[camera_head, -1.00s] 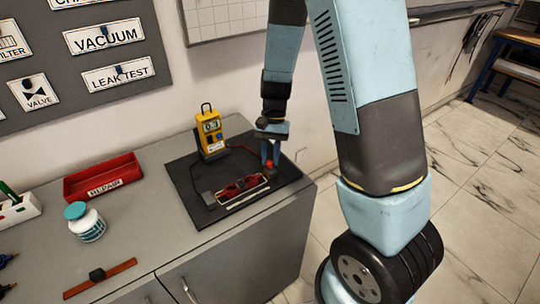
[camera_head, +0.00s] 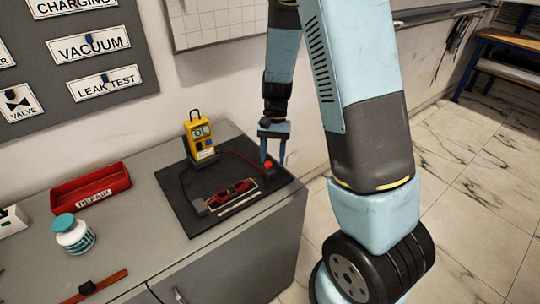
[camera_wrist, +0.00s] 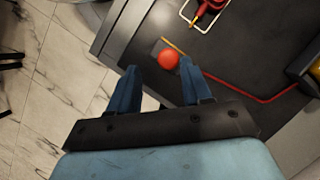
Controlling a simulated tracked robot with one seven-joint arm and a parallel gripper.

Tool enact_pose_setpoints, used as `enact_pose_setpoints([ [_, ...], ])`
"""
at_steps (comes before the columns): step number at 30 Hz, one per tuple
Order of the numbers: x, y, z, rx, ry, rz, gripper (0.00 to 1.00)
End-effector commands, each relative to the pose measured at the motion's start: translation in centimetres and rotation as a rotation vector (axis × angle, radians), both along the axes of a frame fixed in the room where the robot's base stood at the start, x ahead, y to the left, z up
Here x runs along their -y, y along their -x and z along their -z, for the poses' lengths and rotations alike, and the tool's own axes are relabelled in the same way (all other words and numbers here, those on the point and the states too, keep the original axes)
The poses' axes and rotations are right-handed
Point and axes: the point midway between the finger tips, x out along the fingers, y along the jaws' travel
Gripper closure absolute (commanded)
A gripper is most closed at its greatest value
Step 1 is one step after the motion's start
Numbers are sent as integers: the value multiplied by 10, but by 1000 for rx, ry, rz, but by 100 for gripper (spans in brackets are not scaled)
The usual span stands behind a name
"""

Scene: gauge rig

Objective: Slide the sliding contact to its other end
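A red ball-shaped knob (camera_head: 268,166) stands at the right end of the rig on the black mat (camera_head: 190,222). It also shows in the wrist view (camera_wrist: 169,59). Left of it lies a red part in a pale rectangular frame (camera_head: 240,188). I cannot tell for certain which red part is the sliding contact. My gripper (camera_head: 272,159) hangs just above the knob, fingers pointing down. In the wrist view my gripper (camera_wrist: 159,68) is open and empty, with the knob showing between and beyond its fingertips.
A yellow meter (camera_head: 201,136) reading OL stands behind the rig, with a red lead running to the right. A red tray (camera_head: 91,190), a jar (camera_head: 72,236) and a brown strip with a dark block (camera_head: 97,286) lie on the left. The counter's right edge is near the knob.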

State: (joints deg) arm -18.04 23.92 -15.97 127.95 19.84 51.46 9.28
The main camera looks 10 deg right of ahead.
Motion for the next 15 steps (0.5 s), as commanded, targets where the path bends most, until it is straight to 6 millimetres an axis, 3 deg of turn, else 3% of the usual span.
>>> enact_pose_setpoints([
  [10,-2,-1,-4,-1,-3,-3,50],
  [15,0,-9,-24,2,-5,-3,50],
])
